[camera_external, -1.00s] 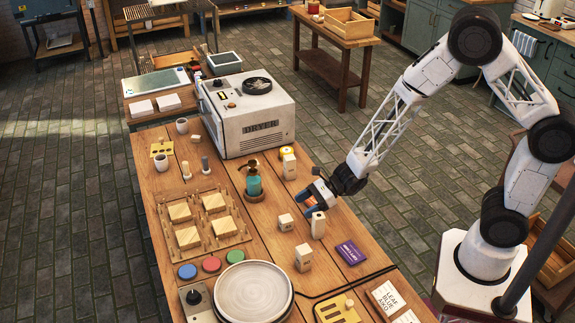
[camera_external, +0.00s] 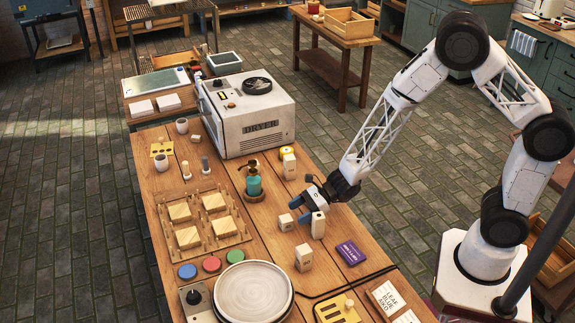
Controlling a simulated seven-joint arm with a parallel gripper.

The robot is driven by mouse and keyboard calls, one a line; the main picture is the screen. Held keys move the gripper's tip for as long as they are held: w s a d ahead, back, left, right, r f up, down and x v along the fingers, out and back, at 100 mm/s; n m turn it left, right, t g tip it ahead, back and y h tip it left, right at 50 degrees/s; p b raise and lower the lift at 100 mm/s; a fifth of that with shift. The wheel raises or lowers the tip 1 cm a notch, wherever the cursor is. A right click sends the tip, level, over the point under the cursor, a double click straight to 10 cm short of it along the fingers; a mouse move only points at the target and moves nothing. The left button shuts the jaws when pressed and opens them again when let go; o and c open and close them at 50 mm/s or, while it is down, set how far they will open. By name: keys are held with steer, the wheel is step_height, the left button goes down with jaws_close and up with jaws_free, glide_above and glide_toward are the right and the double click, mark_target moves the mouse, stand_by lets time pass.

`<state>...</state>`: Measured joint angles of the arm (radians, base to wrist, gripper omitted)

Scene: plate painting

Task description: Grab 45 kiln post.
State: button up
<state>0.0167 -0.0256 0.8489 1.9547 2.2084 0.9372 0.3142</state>
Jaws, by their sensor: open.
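Several pale kiln posts of differing height stand on the wooden table. A tall one (camera_external: 318,227) stands close under my gripper (camera_external: 299,209), a short one (camera_external: 286,223) is just left of it, another (camera_external: 304,258) stands nearer the camera, and one (camera_external: 289,167) stands farther back. Their markings are too small to read, so I cannot tell which is 45. My gripper has blue fingers, is open, and points left and down near the tall and short posts. I cannot tell whether it touches either post.
A teal bottle (camera_external: 253,184) stands left of my gripper. The white dryer (camera_external: 249,115) stands behind. A purple box (camera_external: 349,253) lies to the right. A round wheel (camera_external: 253,291), a rack with wooden tiles (camera_external: 201,220) and a black cable (camera_external: 345,286) occupy the near table.

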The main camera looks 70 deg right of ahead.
mark_target(289, 218)
steer(key=shift+w, duration=0.1)
stand_by(0.3)
steer(key=shift+x, duration=2.55)
steer(key=shift+f, duration=0.1)
steer(key=shift+c, duration=0.4)
steer(key=c, duration=1)
